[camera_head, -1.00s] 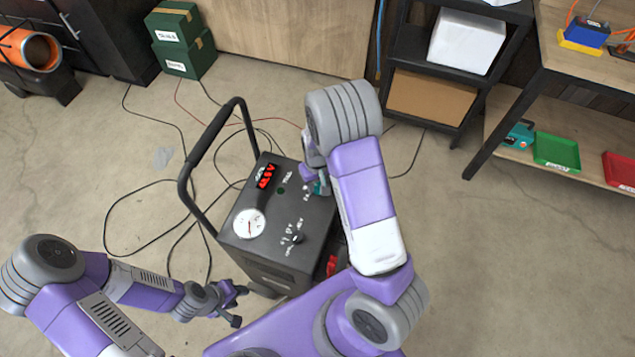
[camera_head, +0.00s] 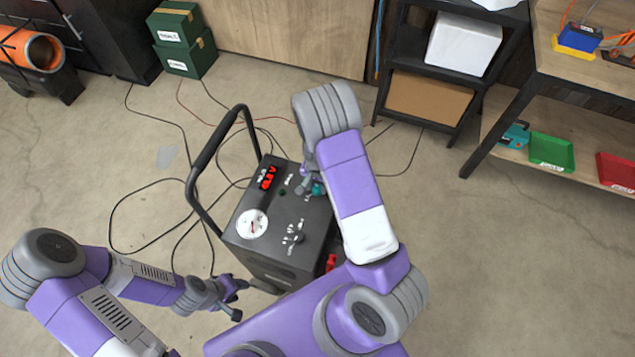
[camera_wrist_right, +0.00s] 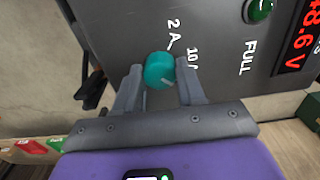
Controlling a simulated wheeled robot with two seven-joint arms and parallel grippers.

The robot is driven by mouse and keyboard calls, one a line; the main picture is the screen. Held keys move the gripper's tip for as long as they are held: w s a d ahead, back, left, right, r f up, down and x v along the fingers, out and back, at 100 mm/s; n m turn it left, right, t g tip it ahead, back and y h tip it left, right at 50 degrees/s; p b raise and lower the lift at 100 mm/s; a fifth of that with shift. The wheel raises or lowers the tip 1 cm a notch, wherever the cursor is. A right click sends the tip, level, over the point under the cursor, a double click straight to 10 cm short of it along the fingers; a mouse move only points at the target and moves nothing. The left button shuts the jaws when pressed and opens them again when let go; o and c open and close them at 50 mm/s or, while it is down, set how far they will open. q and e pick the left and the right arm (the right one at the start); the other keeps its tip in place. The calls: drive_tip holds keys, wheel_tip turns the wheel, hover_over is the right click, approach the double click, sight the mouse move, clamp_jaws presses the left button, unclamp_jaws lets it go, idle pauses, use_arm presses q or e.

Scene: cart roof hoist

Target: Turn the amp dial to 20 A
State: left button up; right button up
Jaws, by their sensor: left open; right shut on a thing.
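The charger cart (camera_head: 280,240) stands upright, with a dark top panel, a red digital display (camera_head: 268,177) and a round white gauge (camera_head: 252,223). The teal amp dial (camera_wrist_right: 159,70) is on the panel in the right wrist view, beside the printed marks "2 A" and "10"; the rest of its scale is hidden. My right gripper (camera_wrist_right: 157,88) is shut on the dial, one finger on each side. In the head view my right arm partly covers the dial (camera_head: 317,188). My left gripper (camera_head: 236,297) is open and empty, low beside the cart's front left.
The cart's black handle (camera_head: 205,160) rises on its left. Cables lie on the floor left of and behind it. Green boxes (camera_head: 182,40) stand at the back. A black shelf (camera_head: 430,85) and a workbench with a green tray (camera_head: 552,151) stand to the right.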

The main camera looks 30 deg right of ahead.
sight(317, 187)
drive_tip(key=shift+m+p, duration=0.35)
drive_tip(key=shift+m, duration=0.55)
drive_tip(key=o, duration=1.1)
drive_tip(key=shift+c, duration=0.2)
wheel_tip(317, 187, up, 8)
drive_tip(key=shift+f+p, duration=0.2)
drive_tip(key=shift+p, duration=1)
